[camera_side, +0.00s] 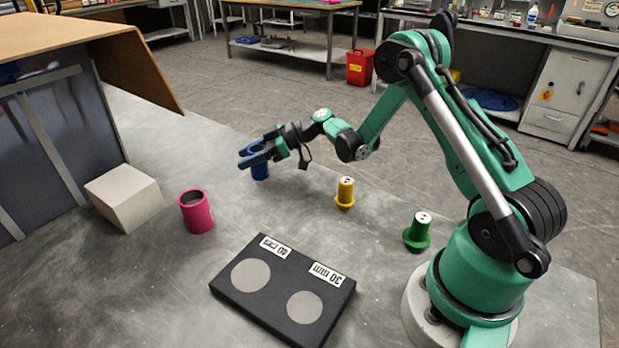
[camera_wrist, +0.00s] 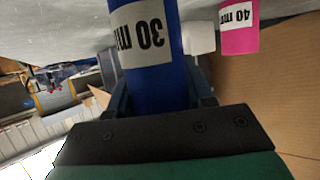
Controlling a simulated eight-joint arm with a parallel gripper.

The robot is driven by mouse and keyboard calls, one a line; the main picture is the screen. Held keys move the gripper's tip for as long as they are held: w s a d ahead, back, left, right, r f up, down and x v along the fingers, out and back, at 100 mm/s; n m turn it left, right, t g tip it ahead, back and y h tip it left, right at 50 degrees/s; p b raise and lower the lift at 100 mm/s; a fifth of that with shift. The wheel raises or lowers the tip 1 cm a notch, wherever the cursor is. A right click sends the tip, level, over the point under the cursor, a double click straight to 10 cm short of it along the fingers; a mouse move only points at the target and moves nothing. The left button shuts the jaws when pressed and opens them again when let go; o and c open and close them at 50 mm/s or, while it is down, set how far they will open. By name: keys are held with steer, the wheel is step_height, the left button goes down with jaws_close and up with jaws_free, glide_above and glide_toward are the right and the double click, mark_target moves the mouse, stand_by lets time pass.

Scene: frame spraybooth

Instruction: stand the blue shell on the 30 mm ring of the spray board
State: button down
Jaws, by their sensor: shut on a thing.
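The blue shell (camera_side: 260,172) is upright between the jaws of my gripper (camera_side: 254,154), at the far middle of the bench. It fills the middle of the wrist view (camera_wrist: 155,75), where its upside-down label reads 30 mm. My gripper is shut on it; the fingers hide part of its upper end in the side view. I cannot tell whether its base touches the bench. The black spray board (camera_side: 232,293) lies near the front, well apart from the shell. Its right grey ring (camera_side: 304,307) is by the 30 mm label, its left one (camera_side: 250,275) by the 40 mm label. Both are bare.
A pink shell (camera_side: 196,213), labelled 40 mm in the wrist view (camera_wrist: 238,35), stands left, beside a pale block (camera_side: 125,198). A yellow piece (camera_side: 345,193) and a green piece (camera_side: 418,232) stand right. A cardboard-topped booth (camera_side: 75,50) borders the left.

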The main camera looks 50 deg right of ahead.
steer(key=shift+f, duration=0.7)
steer(key=shift+f, duration=0.15)
steer(key=shift+c, duration=1.7)
jaws_free()
